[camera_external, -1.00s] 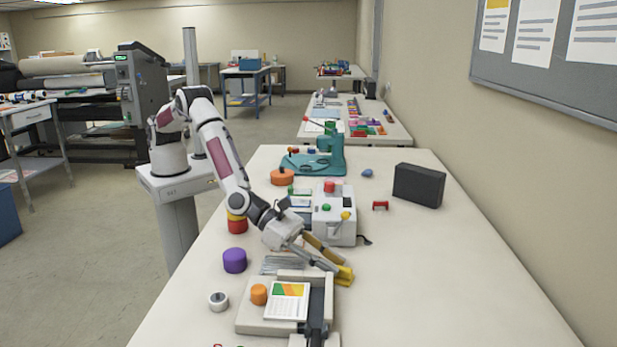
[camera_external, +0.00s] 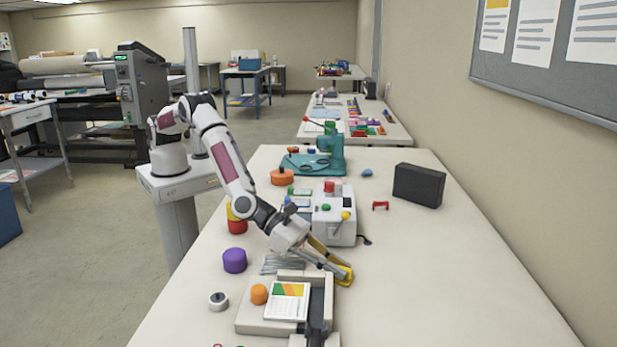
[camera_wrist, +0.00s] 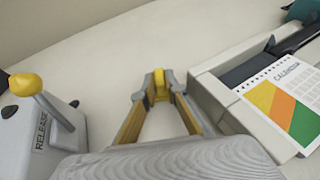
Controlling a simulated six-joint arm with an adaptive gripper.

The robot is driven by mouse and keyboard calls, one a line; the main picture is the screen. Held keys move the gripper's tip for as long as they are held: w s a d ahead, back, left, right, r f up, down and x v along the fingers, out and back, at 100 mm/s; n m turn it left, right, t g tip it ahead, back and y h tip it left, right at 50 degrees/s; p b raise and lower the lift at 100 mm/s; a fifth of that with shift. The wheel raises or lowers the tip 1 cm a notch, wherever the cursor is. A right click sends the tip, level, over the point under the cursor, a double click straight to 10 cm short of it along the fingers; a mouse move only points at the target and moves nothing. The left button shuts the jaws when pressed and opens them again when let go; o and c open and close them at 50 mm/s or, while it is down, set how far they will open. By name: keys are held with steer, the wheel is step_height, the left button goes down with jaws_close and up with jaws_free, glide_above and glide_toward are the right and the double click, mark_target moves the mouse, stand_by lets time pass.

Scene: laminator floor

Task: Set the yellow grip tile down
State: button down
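The yellow grip tile (camera_external: 345,275) is at the fingertips of my gripper (camera_external: 342,271), just right of the trimmer base with the calendar sheet. In the wrist view, the tile (camera_wrist: 159,82) stands upright between the two grey fingertips (camera_wrist: 160,88), which are closed on its sides. The tile is at or very near the tabletop; I cannot tell whether it touches. The fingers partly hide it.
The trimmer (camera_external: 252,327) with its calendar (camera_external: 287,301) lies close to the gripper's left. The white machine (camera_external: 335,220) with the yellow-knobbed lever (camera_wrist: 25,84) stands behind it. The tabletop to the right is clear.

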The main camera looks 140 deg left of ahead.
steer(key=shift+r, duration=0.1)
stand_by(0.3)
steer(key=shift+r, duration=4.95)
steer(key=shift+r, duration=0.15)
